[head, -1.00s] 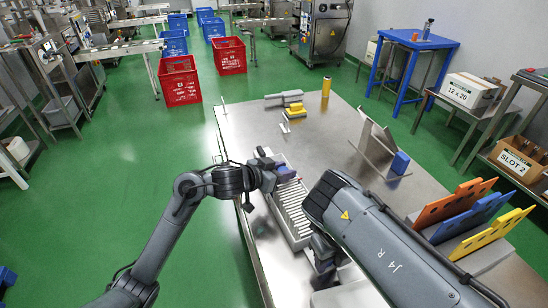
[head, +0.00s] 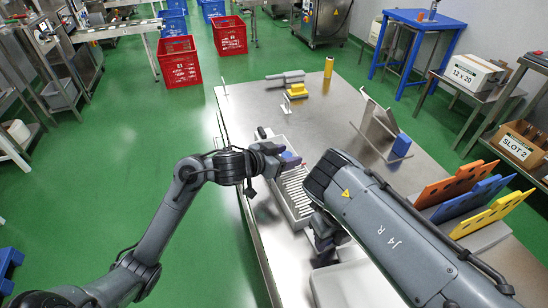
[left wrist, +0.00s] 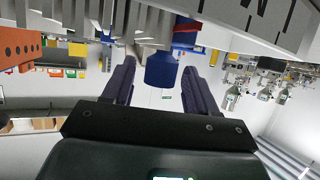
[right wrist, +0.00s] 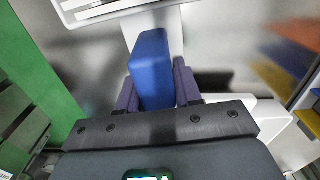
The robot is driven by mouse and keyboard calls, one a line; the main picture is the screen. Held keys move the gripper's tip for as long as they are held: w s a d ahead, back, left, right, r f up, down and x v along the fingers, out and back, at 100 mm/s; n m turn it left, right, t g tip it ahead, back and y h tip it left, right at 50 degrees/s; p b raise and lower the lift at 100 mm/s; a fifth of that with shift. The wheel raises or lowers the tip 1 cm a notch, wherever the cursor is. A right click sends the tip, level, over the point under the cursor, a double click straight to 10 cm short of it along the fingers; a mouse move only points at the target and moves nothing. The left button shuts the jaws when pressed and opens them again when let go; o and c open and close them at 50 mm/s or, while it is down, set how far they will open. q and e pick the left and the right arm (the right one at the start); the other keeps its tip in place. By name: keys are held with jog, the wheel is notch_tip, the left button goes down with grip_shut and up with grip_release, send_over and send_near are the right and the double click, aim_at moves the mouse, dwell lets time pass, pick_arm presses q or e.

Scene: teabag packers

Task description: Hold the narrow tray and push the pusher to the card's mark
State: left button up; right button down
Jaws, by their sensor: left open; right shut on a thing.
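The narrow tray (head: 284,206), light grey with several thin slats in a row inside, lies on the steel table. My right gripper (right wrist: 153,92) is shut on an upright blue block (right wrist: 152,58) beside the pale tray structure; in the head view its fingers (head: 322,248) are at the tray's near end, partly hidden by my arm. My left gripper (left wrist: 162,85) is open, with a blue knob (left wrist: 162,70) between its fingers and a gap on each side. In the head view it (head: 285,160) is over the tray's far part. I cannot make out the card's mark.
A metal stand with a blue block (head: 401,145) is right of the tray. Orange, blue and yellow boards (head: 490,215) stand at the right. A yellow cylinder (head: 329,67) and small yellow-grey items (head: 298,90) are farther back. The table between them is clear.

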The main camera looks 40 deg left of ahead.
pick_arm(q)
jog(key=d+v, duration=0.1)
jog(key=v, duration=1)
jog(key=shift+s+a+r, duration=0.15)
jog(key=shift+s+a, duration=0.1)
jog(key=shift+a, duration=0.2)
pick_arm(e)
jog(key=c, duration=0.7)
grip_release()
